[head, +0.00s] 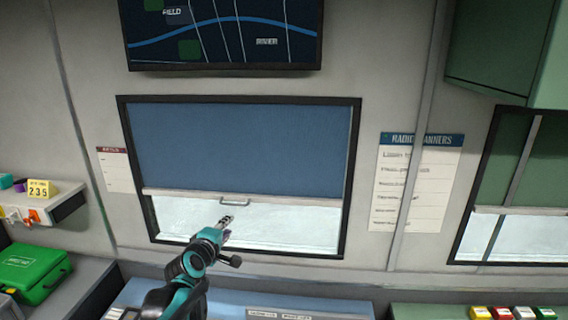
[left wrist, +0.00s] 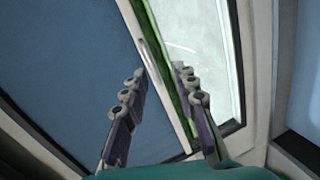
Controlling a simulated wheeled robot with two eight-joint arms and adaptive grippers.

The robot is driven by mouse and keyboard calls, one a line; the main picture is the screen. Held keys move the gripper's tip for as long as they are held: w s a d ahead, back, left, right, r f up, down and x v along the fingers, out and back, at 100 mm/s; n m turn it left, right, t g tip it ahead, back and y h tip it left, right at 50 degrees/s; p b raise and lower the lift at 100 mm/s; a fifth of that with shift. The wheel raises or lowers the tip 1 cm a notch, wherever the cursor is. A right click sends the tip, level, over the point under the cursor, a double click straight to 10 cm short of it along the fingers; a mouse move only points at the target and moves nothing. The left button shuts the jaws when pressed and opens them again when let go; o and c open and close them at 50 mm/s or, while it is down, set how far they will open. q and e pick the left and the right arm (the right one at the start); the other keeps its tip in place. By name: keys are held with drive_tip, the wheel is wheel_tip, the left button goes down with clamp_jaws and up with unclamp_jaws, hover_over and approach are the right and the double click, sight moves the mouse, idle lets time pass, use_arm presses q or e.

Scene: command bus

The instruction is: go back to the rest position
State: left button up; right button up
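My left gripper (head: 226,220) is in front of the window, just below the small metal handle (head: 235,202) of a blue roller blind (head: 240,145). The blind is partly down, with bright glass showing below its pale bottom bar (head: 175,194). In the left wrist view the two fingers of the gripper (left wrist: 160,73) stand apart, with nothing held between them. The handle (left wrist: 154,62) and the blind's bottom edge appear beyond the fingertips; I cannot tell the exact gap. My right gripper is not in view.
A map screen (head: 222,35) hangs above the window. A notice (head: 419,180) is on the wall to the right, beside another window. A green case (head: 32,272) and a shelf (head: 58,206) are at the left. Coloured blocks (head: 503,313) lie at the lower right.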

use_arm(q)
drive_tip(key=s+d+f+m+g+b, duration=0.1)
drive_tip(key=s+f+m+g+b, duration=0.1)
drive_tip(key=s+f+m, duration=0.3)
drive_tip(key=s+d+f+m+g+b, duration=0.2)
drive_tip(key=s+f+m+b, duration=0.3)
drive_tip(key=s+f, duration=0.6)
drive_tip(key=s+d+f+m+g+y+b, duration=0.1)
drive_tip(key=s+f+m+g+b, duration=0.2)
drive_tip(key=s+f, duration=0.6)
drive_tip(key=s+m+b, duration=0.1)
drive_tip(key=s+m, duration=0.1)
drive_tip(key=s, duration=0.6)
drive_tip(key=shift+s+d+m+g, duration=0.3)
drive_tip(key=shift+s+d+g, duration=0.05)
drive_tip(key=shift+g, duration=0.05)
drive_tip(key=shift+f, duration=0.1)
